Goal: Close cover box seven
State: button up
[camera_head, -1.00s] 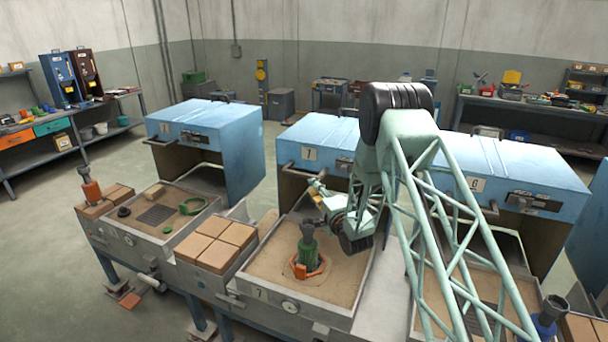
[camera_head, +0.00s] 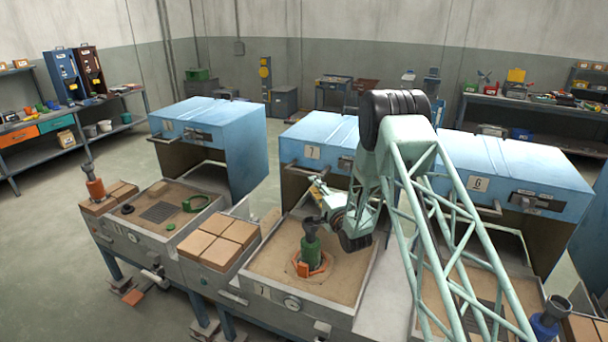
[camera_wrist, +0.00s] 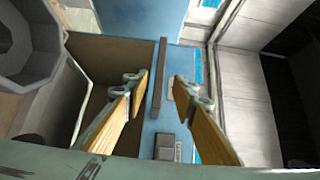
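Cover box seven (camera_head: 335,131) is a blue box with a 7 label, standing behind its sand bed (camera_head: 275,258). The bed is uncovered. A green fitting (camera_head: 310,252) stands upright in an orange ring on the bed. My gripper (camera_head: 318,187) is in front of the box's open front, partly hidden by my wrist. In the wrist view my gripper (camera_wrist: 159,78) is open, with two tan-padded fingers apart. A dark handle bar (camera_wrist: 160,80) on the blue front appears between the fingers. Neither finger visibly touches it.
Box six (camera_head: 515,172) stands to the right, partly behind my arm. Another blue box (camera_head: 225,130) stands to the left. Pinkish-brown bricks (camera_head: 217,240) lie left of bed seven. The fitting is close below my wrist.

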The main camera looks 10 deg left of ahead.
aim_at(305, 174)
jog(key=shift+p+x, duration=0.45)
jog(key=shift+x, duration=5.45)
grip_shut()
